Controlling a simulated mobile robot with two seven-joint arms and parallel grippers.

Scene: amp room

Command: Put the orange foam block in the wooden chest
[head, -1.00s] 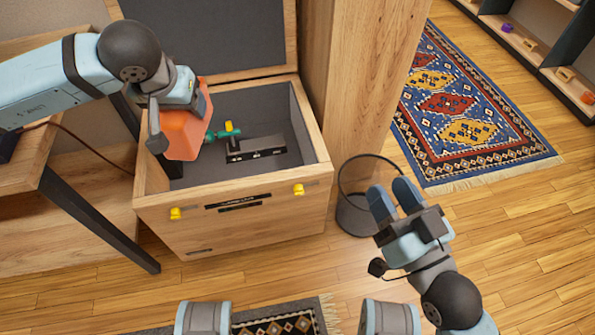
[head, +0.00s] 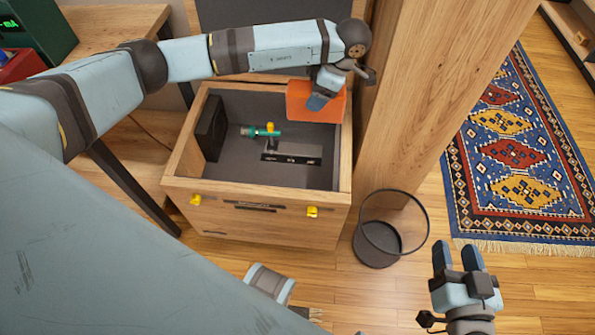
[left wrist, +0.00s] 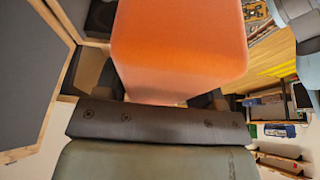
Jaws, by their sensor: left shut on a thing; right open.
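The orange foam block (head: 314,104) is in my left gripper (head: 318,100), at the back right of the open wooden chest (head: 258,222). In the head view it overlaps the chest's inside near the right wall. Its height above the rim is hard to tell. In the left wrist view the block (left wrist: 180,45) fills the upper middle, close to the gripper. The chest's lid stands open at the back. My right gripper (head: 460,258) is open and empty at the lower right, away from the chest.
Inside the chest lie a dark flat box (head: 292,154), a green and yellow item (head: 264,131) and a black panel (head: 210,128). A wooden post (head: 420,90) stands right of the chest. A wire bin (head: 380,240) stands at its front right. A patterned rug (head: 520,160) lies further right.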

